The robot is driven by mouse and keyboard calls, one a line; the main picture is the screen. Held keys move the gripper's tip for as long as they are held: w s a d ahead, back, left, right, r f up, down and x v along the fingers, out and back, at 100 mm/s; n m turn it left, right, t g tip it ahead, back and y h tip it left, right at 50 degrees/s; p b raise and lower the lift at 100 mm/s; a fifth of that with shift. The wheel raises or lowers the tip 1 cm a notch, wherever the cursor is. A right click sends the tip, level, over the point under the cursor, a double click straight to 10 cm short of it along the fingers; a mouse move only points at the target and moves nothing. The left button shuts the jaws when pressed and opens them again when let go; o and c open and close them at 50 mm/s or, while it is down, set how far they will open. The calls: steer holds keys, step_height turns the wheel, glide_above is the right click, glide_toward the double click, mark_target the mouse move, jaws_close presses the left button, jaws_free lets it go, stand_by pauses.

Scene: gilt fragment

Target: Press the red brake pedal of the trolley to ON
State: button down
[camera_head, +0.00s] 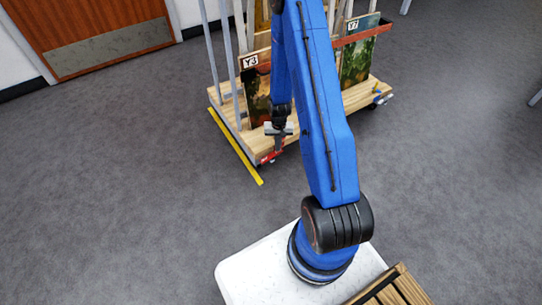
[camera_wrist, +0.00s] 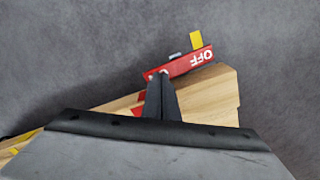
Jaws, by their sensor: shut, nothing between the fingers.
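The red brake pedal (camera_wrist: 186,65) sticks out past the corner of the trolley's wooden deck (camera_wrist: 211,94) in the wrist view. In the head view, my gripper (camera_head: 278,147) points down at the red pedal (camera_head: 271,157) by the near corner of the trolley (camera_head: 358,97).
Framed panels labelled Y3 (camera_head: 256,88) and Y7 (camera_head: 358,52) stand on the trolley between upright posts. A yellow strip (camera_head: 236,147) lies along the trolley's left side. A wooden door (camera_head: 92,32) is at the back left. Grey floor around is clear.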

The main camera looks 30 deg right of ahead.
steer(key=shift+f, duration=1)
stand_by(0.6)
steer(key=shift+r, duration=3.55)
